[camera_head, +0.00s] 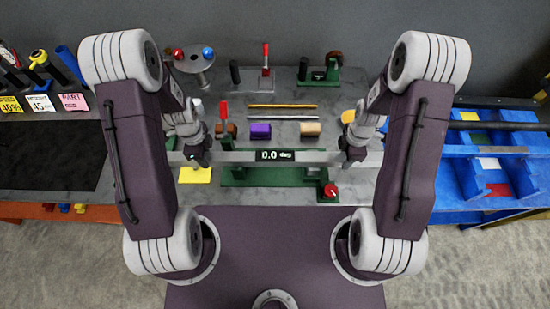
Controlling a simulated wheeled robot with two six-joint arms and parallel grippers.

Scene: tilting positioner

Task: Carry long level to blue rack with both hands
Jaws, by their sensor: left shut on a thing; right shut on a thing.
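The long level (310,156) is a grey bar with a dark digital display reading 0.0. It lies crosswise in front of me, above the green positioner (262,178). My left gripper (199,156) is shut on its left part. My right gripper (352,154) is shut on its right part. The fingers are small and partly hidden by my arms. The blue rack (460,180) stands at the right, with open bins and dark bars across it. The level looks about horizontal.
A grey bench holds a purple block (260,131), a tan block (310,129), a yellow rod (282,106) and a red-handled clamp (266,75). A yellow note (195,175) lies at the left. A red knob (331,191) sits at the bench front. A dark mat (50,155) lies far left.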

